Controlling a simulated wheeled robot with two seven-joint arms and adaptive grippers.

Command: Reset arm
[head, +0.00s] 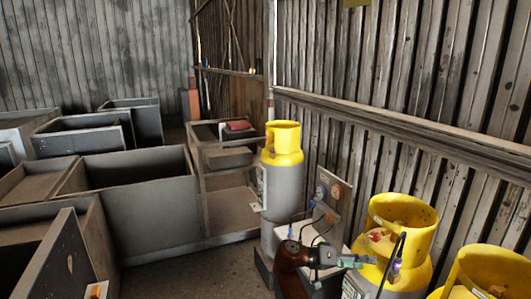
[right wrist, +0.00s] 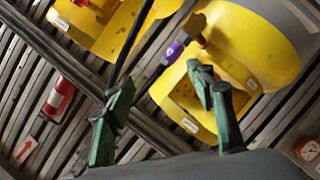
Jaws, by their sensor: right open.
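My right arm (head: 293,262) comes up from the bottom of the head view. Its gripper (head: 358,261) points to the right, in front of a yellow-topped cylinder (head: 400,222). In the right wrist view the two green-padded fingers of my right gripper (right wrist: 165,115) stand well apart, with nothing between the pads. Yellow cylinder tops (right wrist: 245,45) fill much of the background there; I cannot tell how far they are from the fingers. My left gripper is in neither view.
Another yellow-topped cylinder (head: 283,145) stands further back, and one (head: 475,270) is at the lower right. A panel with gauges and cables (head: 330,195) is close behind my right gripper. Grey open bins (head: 150,215) fill the left. Bare floor (head: 200,275) lies between.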

